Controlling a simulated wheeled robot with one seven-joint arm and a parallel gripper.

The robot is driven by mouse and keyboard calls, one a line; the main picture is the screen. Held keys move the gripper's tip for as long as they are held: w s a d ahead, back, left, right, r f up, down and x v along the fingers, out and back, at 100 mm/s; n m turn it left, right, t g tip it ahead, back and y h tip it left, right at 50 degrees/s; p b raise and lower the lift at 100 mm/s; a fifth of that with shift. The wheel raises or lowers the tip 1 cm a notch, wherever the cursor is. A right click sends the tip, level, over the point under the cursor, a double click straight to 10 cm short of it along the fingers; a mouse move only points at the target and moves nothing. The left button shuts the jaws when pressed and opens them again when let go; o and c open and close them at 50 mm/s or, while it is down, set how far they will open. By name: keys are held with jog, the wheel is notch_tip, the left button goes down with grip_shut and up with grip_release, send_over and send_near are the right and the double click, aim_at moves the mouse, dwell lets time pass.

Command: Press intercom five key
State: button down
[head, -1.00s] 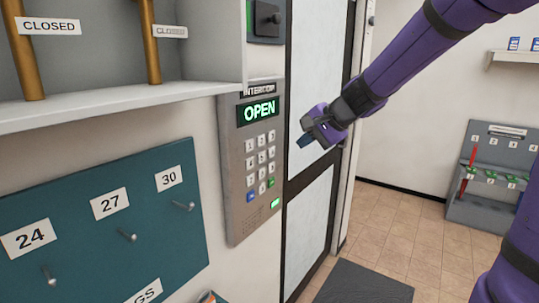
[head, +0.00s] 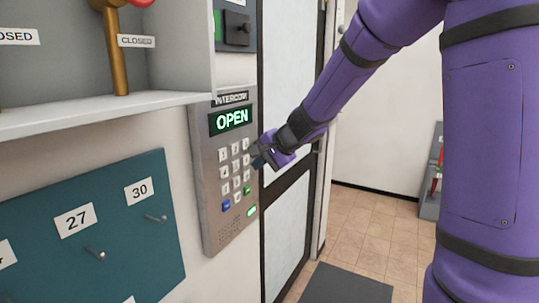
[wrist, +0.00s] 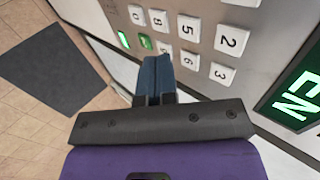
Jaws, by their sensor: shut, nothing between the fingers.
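The grey intercom panel (head: 212,225) is on the wall, with a green lit display reading OPEN (head: 231,121) above its white keys. The five key (head: 236,166) is the middle key of the second row; it also shows in the wrist view (wrist: 188,27). My gripper (head: 258,161) is shut and empty at the panel's right edge, beside the right-hand key column. In the wrist view its dark blue fingertips (wrist: 157,66) are by the six and nine keys, with the five key further up and right. I cannot tell the gap to the panel surface.
A teal board (head: 100,235) with numbered hooks is left of the panel, under a grey shelf (head: 100,114). A door (head: 290,225) stands right of the panel. A dark mat (head: 345,285) lies on the tiled floor.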

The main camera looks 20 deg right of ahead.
aim_at(235, 164)
jog(key=w+a, duration=0.1)
jog(key=w+a+f, duration=0.1)
jog(key=w, duration=0.1)
jog(key=shift+w+a+f, duration=0.25)
jog(key=shift+w+a, duration=0.1)
jog(key=shift+a, duration=0.05)
jog(key=shift+w+a, duration=0.3)
jog(key=shift+w, duration=0.15)
jog(key=shift+w+a, duration=0.35)
jog(key=shift+w, duration=0.05)
jog(key=shift+w+a+r, duration=0.1)
jog(key=shift+r, duration=0.15)
